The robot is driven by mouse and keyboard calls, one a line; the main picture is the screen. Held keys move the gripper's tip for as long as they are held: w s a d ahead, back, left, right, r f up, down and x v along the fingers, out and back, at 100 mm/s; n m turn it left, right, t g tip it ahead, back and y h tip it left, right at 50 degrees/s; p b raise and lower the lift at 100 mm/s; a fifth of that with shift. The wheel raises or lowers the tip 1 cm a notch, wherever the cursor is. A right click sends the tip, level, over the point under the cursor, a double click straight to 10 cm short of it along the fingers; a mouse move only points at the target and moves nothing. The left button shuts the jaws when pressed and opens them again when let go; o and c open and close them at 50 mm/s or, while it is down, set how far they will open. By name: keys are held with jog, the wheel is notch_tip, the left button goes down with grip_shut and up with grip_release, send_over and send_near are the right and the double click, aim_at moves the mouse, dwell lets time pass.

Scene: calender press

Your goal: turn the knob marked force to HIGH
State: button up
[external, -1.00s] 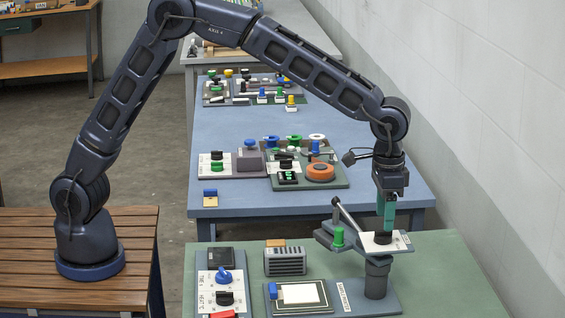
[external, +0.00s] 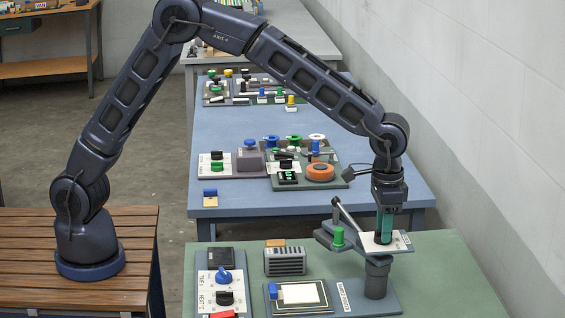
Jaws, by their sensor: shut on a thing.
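My gripper (external: 384,228) points straight down with its green fingers shut on a black knob (external: 383,239). The knob sits on a white plate (external: 402,241) on top of the press head, and the fingers hide most of it. The plate's marks are too small to read, so I cannot tell the knob's setting.
A left panel (external: 205,285) carries a blue knob (external: 224,276) and a black knob (external: 225,298). The green table's right side is clear.

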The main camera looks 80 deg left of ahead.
jog(key=shift+m, duration=0.3)
jog(key=m, duration=0.4)
jog(key=shift+m, duration=2.4)
jog(key=o, duration=1)
notch_tip(320, 180, up, 11)
jog(key=shift+f, duration=0.1)
